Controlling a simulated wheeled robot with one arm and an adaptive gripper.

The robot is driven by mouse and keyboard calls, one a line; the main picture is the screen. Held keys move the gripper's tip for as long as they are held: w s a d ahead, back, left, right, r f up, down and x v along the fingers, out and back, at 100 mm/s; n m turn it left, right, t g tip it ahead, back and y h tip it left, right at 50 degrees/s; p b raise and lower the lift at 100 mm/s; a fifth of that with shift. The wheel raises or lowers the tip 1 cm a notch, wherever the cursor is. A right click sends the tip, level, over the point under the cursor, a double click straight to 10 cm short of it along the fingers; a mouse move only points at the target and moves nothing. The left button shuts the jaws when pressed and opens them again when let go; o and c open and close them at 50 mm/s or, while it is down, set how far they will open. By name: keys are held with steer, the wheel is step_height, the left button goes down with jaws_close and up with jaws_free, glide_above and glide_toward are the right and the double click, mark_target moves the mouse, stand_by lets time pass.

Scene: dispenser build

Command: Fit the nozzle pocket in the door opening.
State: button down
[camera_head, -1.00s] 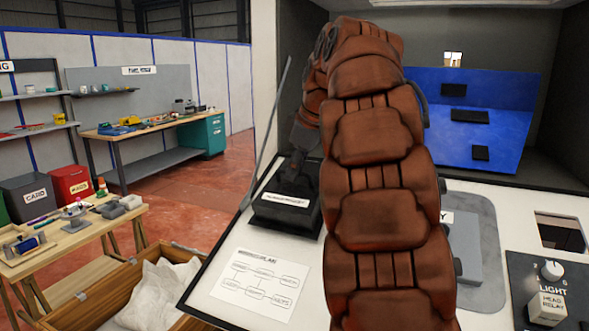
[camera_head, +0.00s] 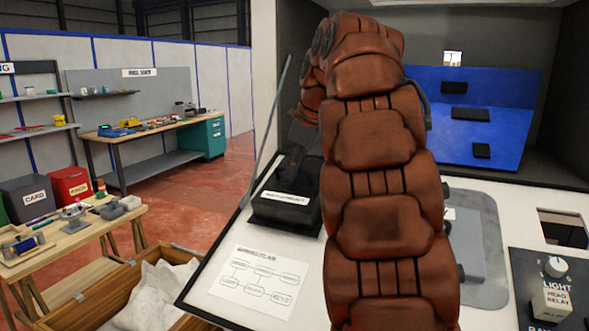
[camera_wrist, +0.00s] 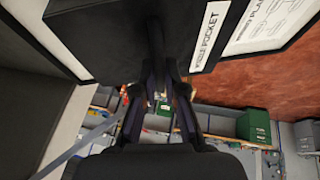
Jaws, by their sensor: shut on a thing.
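The nozzle pocket (camera_head: 286,206) is a black box with a white label, at the left part of the white panel (camera_head: 225,268). It also fills the top of the wrist view (camera_wrist: 115,35), with its label facing the camera. My gripper (camera_wrist: 158,72) is shut on a dark part of the pocket. In the head view my gripper (camera_head: 306,150) is dark and partly hidden by my brown arm. I cannot tell whether the pocket touches the panel. A rectangular opening (camera_head: 565,232) shows at the panel's right; I cannot tell whether it is the door opening.
A grey plate (camera_head: 484,240) lies on the panel behind my arm. A control box with a knob (camera_head: 554,267) is at the lower right. A blue surface with black pieces (camera_head: 515,95) stands at the back. A wooden crate (camera_head: 90,290) and a workbench (camera_head: 110,222) are at the left.

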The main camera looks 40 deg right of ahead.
steer(key=shift+a+r, duration=0.1)
steer(key=shift+r, duration=0.3)
stand_by(0.6)
steer(key=shift+d+r, duration=0.1)
steer(key=shift+d, duration=0.15)
stand_by(0.7)
steer(key=shift+a+b, duration=0.15)
steer(key=shift+b, duration=0.7)
steer(key=shift+b, duration=0.4)
stand_by(1.3)
steer(key=shift+w+d+f+b, duration=0.1)
steer(key=shift+d+f+b, duration=0.25)
steer(key=shift+f+b, duration=0.35)
stand_by(1.2)
steer(key=c, duration=1.2)
jaws_free()
steer(key=shift+o, duration=0.4)
steer(key=o, duration=0.4)
